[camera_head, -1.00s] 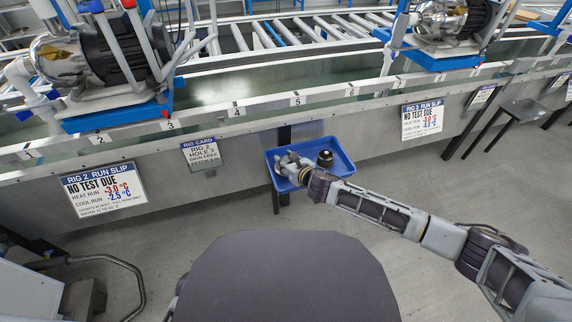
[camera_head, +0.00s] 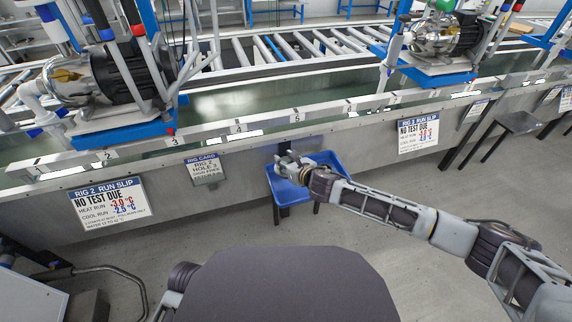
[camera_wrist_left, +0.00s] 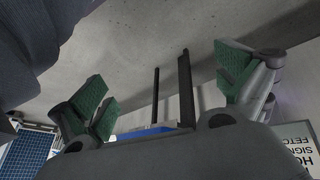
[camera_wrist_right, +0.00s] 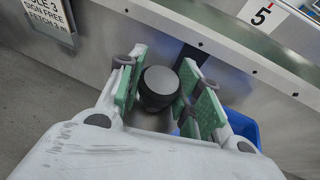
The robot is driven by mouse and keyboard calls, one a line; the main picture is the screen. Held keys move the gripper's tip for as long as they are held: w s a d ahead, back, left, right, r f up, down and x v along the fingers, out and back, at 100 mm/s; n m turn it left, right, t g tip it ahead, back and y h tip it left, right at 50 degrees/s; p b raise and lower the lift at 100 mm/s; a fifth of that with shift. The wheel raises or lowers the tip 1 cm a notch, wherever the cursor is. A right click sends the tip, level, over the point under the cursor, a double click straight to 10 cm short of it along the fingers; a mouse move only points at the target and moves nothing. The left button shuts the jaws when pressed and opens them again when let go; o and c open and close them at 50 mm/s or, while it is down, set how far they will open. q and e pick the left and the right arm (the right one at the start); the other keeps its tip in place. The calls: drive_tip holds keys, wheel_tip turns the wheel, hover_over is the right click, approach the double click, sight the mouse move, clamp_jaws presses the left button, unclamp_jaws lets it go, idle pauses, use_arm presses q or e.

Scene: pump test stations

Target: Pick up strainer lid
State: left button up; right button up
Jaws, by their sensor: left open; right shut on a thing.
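The strainer lid (camera_wrist_right: 160,85) is a dark, round, cap-like piece seen between the green finger pads of my right gripper (camera_wrist_right: 163,88) in the right wrist view. My right gripper is shut on it. In the head view my right gripper (camera_head: 291,167) is over the left part of the blue tray (camera_head: 335,165), and the lid cannot be made out there. Part of the tray (camera_wrist_right: 245,128) also shows beyond the fingers in the right wrist view. My left gripper (camera_wrist_left: 170,92) is open and empty in its own wrist view.
The metal bench front (camera_head: 240,165) runs behind the tray, with a rig card (camera_head: 203,169) and a run slip (camera_head: 110,203) on it. Pumps (camera_head: 115,75) on blue bases stand above.

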use_arm(q)
drive_tip(key=shift+s+a+r+p, duration=0.1)
drive_tip(key=shift+a+r+p, duration=0.1)
drive_tip(key=shift+r, duration=0.35)
drive_tip(key=shift+s+a+r+p, duration=0.1)
drive_tip(key=shift+r+p, duration=0.05)
drive_tip(key=shift+r, duration=0.35)
use_arm(e)
drive_tip(key=shift+r, duration=1.15)
use_arm(q)
drive_tip(key=shift+w, duration=0.1)
